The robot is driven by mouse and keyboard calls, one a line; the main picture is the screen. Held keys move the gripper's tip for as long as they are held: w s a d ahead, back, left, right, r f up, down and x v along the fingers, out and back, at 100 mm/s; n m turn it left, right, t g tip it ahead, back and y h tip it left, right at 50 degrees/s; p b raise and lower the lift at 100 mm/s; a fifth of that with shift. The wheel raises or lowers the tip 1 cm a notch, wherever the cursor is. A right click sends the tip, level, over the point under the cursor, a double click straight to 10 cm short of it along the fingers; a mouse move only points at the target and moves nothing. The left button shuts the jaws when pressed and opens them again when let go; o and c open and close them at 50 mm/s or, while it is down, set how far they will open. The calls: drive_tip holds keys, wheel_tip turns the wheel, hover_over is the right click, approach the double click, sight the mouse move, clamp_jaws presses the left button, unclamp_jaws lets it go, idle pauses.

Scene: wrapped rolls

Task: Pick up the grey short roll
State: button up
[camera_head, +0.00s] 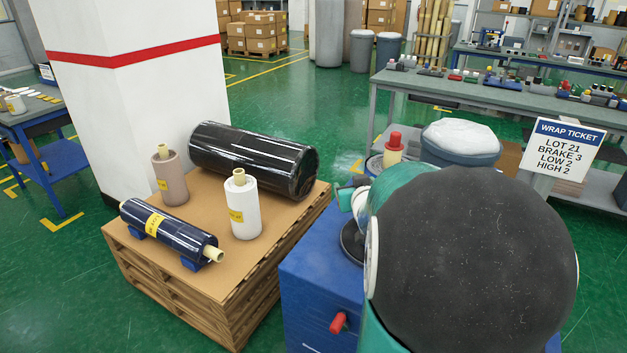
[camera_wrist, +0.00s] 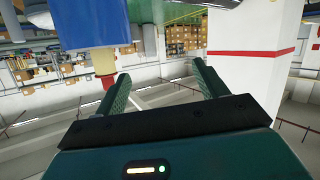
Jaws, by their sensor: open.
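The short roll (camera_head: 171,180) that best fits the grey one is a dull pinkish-grey. It stands upright at the back left of the wooden pallet (camera_head: 270,265), with a pale core sticking out on top and a yellow label. A white short roll (camera_head: 244,211) stands upright to its right, also with a pale core and a yellow label. My gripper (camera_wrist: 161,87) shows in the wrist view with its two green fingers wide apart and nothing between them. I cannot make out the gripper in the head view. No roll is clear in the wrist view.
A dark blue roll (camera_head: 168,229) lies on blue supports at the pallet's front left. A large black wrapped roll (camera_head: 253,158) lies along the back. A white pillar (camera_head: 130,85) stands behind the pallet. A blue cabinet (camera_head: 315,290) stands to its right. My own arm covers the lower right.

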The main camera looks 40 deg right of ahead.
drive_tip(key=s+d+f+m+t+h, duration=0.25)
drive_tip(key=s+d, duration=0.45)
drive_tip(key=d, duration=0.6)
drive_tip(key=shift+n, duration=0.25)
drive_tip(key=x, duration=1.3)
drive_tip(key=shift+w+a, duration=0.15)
drive_tip(key=shift+w, duration=0.2)
drive_tip(key=shift+r, duration=0.15)
clamp_jaws()
